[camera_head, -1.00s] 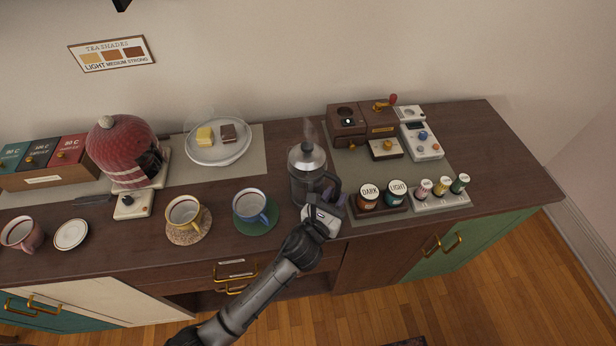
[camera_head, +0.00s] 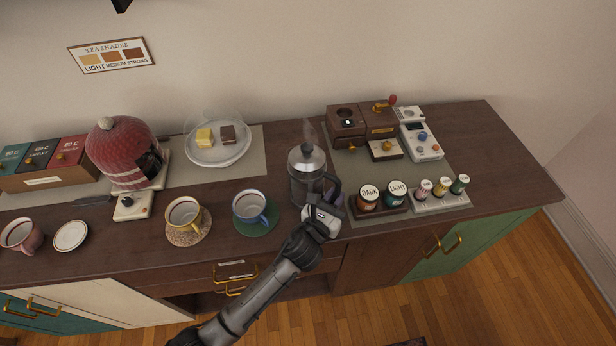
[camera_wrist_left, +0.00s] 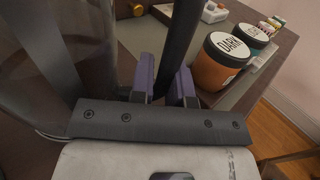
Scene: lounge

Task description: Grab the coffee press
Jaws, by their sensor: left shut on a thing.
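My left gripper (camera_head: 330,203) is at the handle, low on the press's right front. In the left wrist view the purple-padded fingers (camera_wrist_left: 166,84) are shut on the black handle (camera_wrist_left: 178,45), which runs up between them. The clear body of the press (camera_wrist_left: 75,45) fills the left of that view. My right gripper is not in view.
A grinder (camera_head: 347,125) stands behind right.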

